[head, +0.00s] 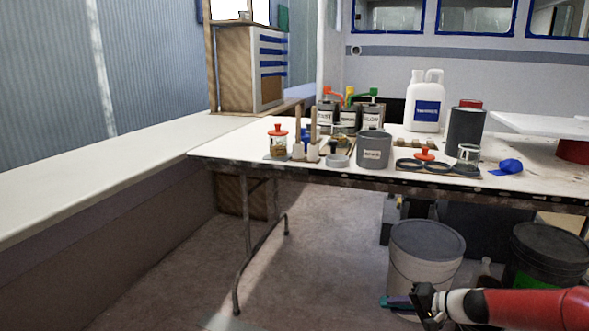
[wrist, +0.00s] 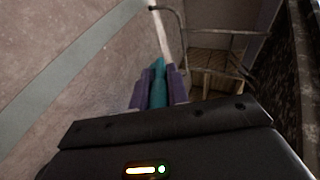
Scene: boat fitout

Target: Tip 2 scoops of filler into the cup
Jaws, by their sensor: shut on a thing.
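My gripper (head: 398,302) is low at the front right in the head view, below table height and in front of a grey-lidded bucket. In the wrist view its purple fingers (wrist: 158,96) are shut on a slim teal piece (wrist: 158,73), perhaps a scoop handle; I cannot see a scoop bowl. On the table stands a dark grey tub (head: 374,149) with a white label too small to read, perhaps the filler. A small metal cup (head: 468,154) stands at the front right of the table. A low grey round dish (head: 337,160) sits left of the tub.
The white table (head: 235,152) also bears a red-knobbed jar (head: 277,142), several labelled tins (head: 347,118), a white jug (head: 425,103), a dark cylinder (head: 466,127) and a blue cloth (head: 507,166). Buckets (head: 426,250) stand underneath. The floor at left is clear.

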